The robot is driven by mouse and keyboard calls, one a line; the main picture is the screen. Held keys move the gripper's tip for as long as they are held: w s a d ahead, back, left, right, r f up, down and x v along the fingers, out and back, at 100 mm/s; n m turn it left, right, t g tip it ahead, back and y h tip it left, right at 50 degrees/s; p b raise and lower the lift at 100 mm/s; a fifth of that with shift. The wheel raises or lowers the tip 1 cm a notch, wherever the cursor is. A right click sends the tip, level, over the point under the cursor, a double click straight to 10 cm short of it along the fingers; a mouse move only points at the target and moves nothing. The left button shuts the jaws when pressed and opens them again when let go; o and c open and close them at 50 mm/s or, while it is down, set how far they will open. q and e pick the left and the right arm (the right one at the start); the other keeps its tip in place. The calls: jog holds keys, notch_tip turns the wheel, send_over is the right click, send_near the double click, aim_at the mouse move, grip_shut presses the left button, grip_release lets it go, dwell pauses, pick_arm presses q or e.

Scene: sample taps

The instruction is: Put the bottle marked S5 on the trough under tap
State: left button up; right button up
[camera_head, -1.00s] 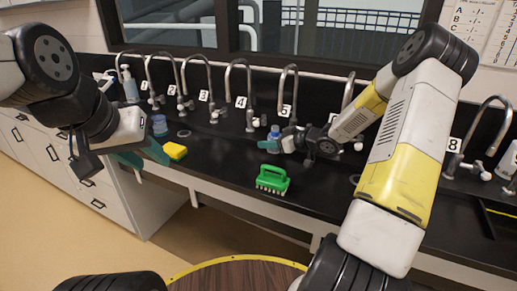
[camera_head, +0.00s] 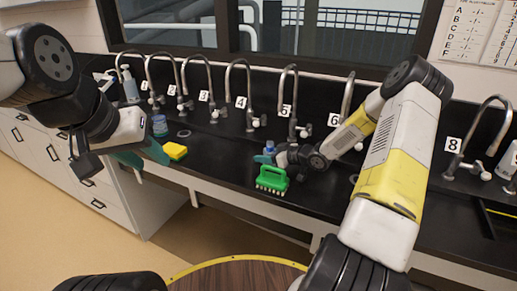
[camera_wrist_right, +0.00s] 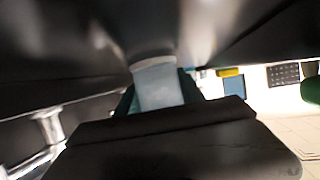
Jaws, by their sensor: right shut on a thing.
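My right gripper (camera_head: 265,157) is shut on a small bottle with a blue cap (camera_head: 269,146), behind the green brush. In the right wrist view, the pale bottle (camera_wrist_right: 158,85) sits between the teal fingers. Its mark cannot be read, and whether it touches the surface is unclear. The black trough and counter (camera_head: 225,150) run below a row of numbered taps; tap 5 (camera_head: 291,100) and tap 6 (camera_head: 347,95) stand behind the right gripper. My left gripper (camera_head: 148,165) is empty at the left, its teal fingers apart.
A green brush (camera_head: 271,181) stands close in front of the held bottle. A yellow sponge (camera_head: 175,151) and another blue bottle (camera_head: 160,126) are at the left. A soap bottle (camera_head: 130,88) stands farther back. The counter between sponge and brush is clear.

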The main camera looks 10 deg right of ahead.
jog(key=shift+f, duration=0.15)
jog(key=o, duration=1.3)
